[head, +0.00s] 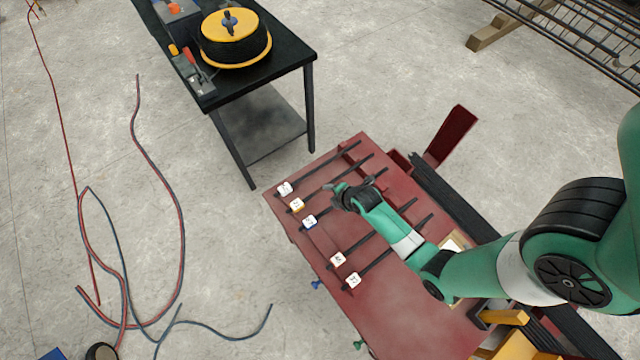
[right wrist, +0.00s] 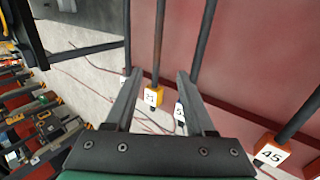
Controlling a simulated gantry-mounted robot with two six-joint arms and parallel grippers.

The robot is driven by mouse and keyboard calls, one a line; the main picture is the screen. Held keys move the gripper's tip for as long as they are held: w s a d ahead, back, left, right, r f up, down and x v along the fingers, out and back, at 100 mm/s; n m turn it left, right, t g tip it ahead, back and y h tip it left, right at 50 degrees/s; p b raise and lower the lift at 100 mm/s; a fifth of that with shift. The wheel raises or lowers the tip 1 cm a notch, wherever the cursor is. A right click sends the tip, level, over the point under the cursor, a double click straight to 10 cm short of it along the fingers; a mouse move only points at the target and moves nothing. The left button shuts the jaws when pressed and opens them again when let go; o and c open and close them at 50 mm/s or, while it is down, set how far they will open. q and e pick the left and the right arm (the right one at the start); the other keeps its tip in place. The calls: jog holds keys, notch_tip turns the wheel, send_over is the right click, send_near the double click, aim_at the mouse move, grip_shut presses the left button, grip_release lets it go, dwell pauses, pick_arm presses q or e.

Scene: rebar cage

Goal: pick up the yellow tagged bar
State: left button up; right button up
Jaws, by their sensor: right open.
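The yellow tagged bar (head: 322,188) lies on the red table, second from the far end of a row of dark bars. Its yellow block with a white tag (head: 296,205) is at the left end. In the right wrist view the yellow tag (right wrist: 153,97) and its bar (right wrist: 158,45) show between the fingers. My right gripper (head: 345,195) is open and empty, over the row near this bar; it also shows in the right wrist view (right wrist: 161,74). I cannot tell its height above the bar. My left gripper is not in view.
Neighbouring bars have white (head: 285,188), blue (head: 309,222) and orange-red (head: 337,259) tags on the red table (head: 320,265). A black table (head: 285,50) with a yellow-topped reel (head: 235,40) stands behind. Cables lie on the floor at left.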

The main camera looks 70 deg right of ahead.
aim_at(320, 190)
jog(key=b+x, duration=0.4)
jog(key=x, duration=0.5)
jog(key=shift+w+d+f, duration=0.25)
jog(key=shift+w, duration=0.05)
jog(key=shift+c, duration=0.3)
grip_shut()
jog(key=shift+w+r, duration=0.1)
jog(key=shift+r, duration=0.05)
dwell(0.6)
